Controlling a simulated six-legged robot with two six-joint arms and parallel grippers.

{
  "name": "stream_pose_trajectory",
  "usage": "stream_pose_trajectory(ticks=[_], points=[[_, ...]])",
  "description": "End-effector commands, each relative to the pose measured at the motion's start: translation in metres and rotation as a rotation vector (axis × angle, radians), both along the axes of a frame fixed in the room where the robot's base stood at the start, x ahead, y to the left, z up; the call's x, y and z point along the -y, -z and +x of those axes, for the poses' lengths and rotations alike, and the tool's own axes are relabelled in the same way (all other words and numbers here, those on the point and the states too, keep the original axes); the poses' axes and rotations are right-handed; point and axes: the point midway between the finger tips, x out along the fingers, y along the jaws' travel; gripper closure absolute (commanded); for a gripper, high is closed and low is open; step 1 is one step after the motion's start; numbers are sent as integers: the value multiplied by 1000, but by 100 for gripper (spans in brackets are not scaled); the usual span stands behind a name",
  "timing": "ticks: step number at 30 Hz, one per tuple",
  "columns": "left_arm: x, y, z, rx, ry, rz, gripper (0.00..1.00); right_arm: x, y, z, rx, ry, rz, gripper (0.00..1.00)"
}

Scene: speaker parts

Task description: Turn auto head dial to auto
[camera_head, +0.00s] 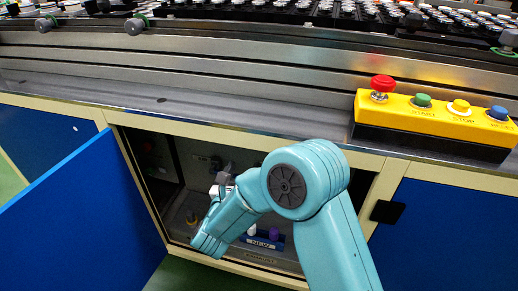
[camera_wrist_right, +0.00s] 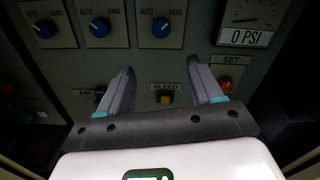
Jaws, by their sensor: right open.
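In the head view this gripper (camera_head: 222,182) is inside the open cabinet, partly hidden by my arm.
A blue cabinet door (camera_head: 85,215) stands open at left. A yellow button box (camera_head: 435,112) sits on the ledge above.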

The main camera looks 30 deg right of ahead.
Motion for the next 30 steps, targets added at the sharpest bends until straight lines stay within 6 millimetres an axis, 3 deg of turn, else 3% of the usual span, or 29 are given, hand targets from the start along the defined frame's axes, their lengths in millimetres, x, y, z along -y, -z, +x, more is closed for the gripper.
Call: stream_pose_trajectory(ticks=[5,19,24,30], points=[[0,2,1,2,-2,0,35,20,-2,15,16,11,6,35],[-3,13,3,5,-11,2,35,104,0,87,12,7,4,35],[-3,15,3,7,-13,2,35,120,-1,102,11,4,4,35],[-3,15,4,7,-13,2,35,126,-1,107,9,4,4,35]])
